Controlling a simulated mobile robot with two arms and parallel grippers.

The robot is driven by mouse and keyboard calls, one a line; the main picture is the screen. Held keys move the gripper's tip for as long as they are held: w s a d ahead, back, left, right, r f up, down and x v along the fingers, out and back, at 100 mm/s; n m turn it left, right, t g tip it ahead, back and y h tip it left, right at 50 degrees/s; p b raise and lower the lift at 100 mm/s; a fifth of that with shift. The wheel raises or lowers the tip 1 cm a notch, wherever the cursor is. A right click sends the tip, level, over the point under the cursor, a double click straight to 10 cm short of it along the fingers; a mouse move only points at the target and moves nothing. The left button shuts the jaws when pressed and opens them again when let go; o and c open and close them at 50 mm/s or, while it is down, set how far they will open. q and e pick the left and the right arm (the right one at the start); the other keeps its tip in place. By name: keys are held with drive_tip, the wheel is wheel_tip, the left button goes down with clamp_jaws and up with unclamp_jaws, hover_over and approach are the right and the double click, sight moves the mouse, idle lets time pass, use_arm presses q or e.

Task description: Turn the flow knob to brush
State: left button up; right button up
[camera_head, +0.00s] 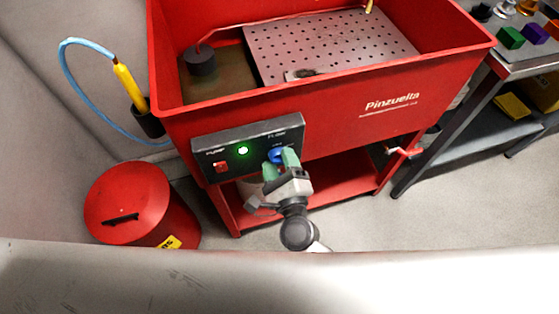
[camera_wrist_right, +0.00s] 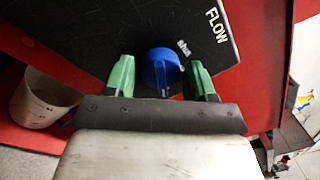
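The blue flow knob (camera_head: 276,155) is on the right part of the black control panel (camera_head: 230,138) at the front of the red parts washer. In the right wrist view the knob (camera_wrist_right: 160,72) shows a pointer ridge, with a small white label beside it and "FLOW" further right. My right gripper (camera_head: 281,157) is at the panel. In the wrist view its green fingers (camera_wrist_right: 161,78) stand on either side of the knob, apart, with narrow gaps; contact does not show. My left gripper is not in view.
A lit green light (camera_head: 243,150) and a red pump switch (camera_head: 221,167) are left of the knob. A red lidded bin (camera_head: 128,200) stands on the floor at left. A yellow-handled brush (camera_head: 129,86) on a blue hose hangs at the washer's left side.

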drive_tip(key=shift+o, duration=1.1)
drive_tip(key=b+v, duration=0.1)
drive_tip(key=v, duration=1)
drive_tip(key=shift+f, duration=0.15)
drive_tip(key=s+d+f+n+g+p, duration=0.2)
drive_tip(key=d+f+n+g, duration=0.1)
drive_tip(key=f+n, duration=0.4)
drive_tip(key=s+d+f+n+g+h+p, duration=0.1)
drive_tip(key=d+f+n+g, duration=0.2)
drive_tip(key=f, duration=0.6)
drive_tip(key=s+d+f+n+g+p, duration=0.2)
drive_tip(key=f+n, duration=0.5)
drive_tip(key=f, duration=0.2)
drive_tip(key=s+d+f+n+g+h+p, duration=0.1)
drive_tip(key=s+d+f+n+g, duration=0.3)
drive_tip(key=s, duration=0.5)
drive_tip(key=s+d+f+n+g+h+p, duration=0.2)
drive_tip(key=s+d+f+n+g, duration=0.3)
drive_tip(key=s+d, duration=0.4)
drive_tip(key=shift+f+h, duration=0.6)
drive_tip(key=shift+f, duration=0.3)
